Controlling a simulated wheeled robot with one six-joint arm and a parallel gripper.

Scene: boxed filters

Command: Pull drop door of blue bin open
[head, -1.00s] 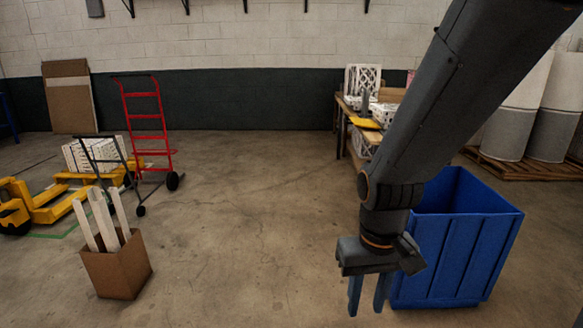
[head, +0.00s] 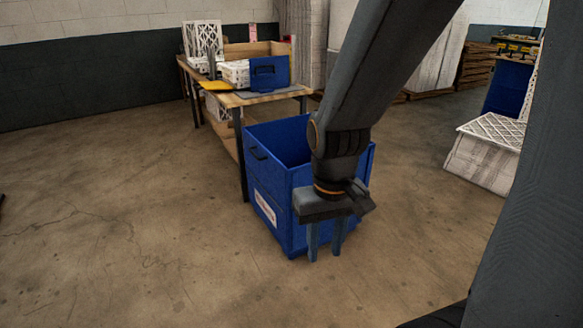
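The blue bin (head: 284,208) stands on the floor near the middle of the head view, its top open. The door looks upright and closed. My gripper (head: 325,254) points down with its two fingers apart and nothing between them. It appears in front of the bin's right part and hides some of it; I cannot tell how far apart they are. The gripper is not on the handle.
A wooden table (head: 271,96) stands just behind and left of the bin, holding white crates and a small blue bin (head: 269,73). A white filter box (head: 484,156) and a tall blue object (head: 507,90) stand at the right. The floor at left is clear.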

